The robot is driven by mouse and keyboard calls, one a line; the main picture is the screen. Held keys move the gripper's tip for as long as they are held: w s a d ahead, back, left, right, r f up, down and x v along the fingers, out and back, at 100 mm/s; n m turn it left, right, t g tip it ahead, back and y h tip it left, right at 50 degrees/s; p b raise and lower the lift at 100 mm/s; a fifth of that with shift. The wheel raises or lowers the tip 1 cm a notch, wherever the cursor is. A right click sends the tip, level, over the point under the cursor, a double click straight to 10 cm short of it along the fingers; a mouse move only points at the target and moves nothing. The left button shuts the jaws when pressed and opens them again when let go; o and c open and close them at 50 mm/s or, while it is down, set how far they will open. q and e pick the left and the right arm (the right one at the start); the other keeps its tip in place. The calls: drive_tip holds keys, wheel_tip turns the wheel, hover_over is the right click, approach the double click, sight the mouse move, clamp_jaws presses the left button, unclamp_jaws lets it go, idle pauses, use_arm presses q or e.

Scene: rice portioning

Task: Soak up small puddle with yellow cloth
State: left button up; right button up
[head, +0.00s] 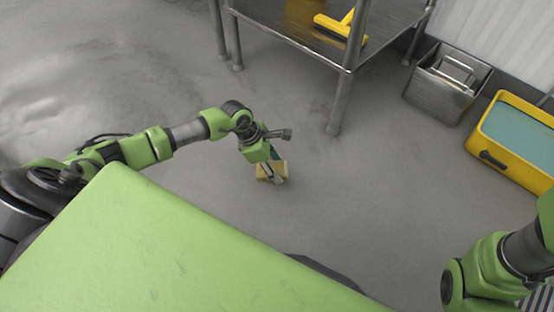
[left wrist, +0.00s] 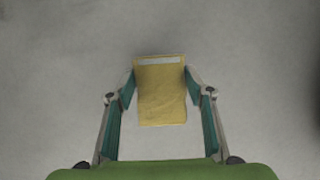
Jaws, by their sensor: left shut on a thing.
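The yellow cloth (head: 265,172) is held by my left gripper (head: 272,165) low over the grey floor, in front of the metal table. In the left wrist view the cloth (left wrist: 161,95) hangs between the two fingers of the gripper (left wrist: 160,84), with a pale strip along its upper edge. I cannot tell whether the cloth touches the floor. No clear puddle edge shows under it. A shiny, wet-looking patch (head: 50,85) lies on the floor at the far left of the head view. My right arm shows at the lower right, but its gripper is out of view.
A metal table (head: 290,22) with a yellow squeegee-like tool (head: 335,27) on its lower shelf stands at the top. A metal bin (head: 440,92) and a yellow tub of bluish liquid (head: 475,142) stand at the right. The floor between them is clear.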

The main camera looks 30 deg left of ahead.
use_arm(q)
drive_tip(key=shift+r+p, duration=1)
drive_tip(key=shift+r, duration=0.65)
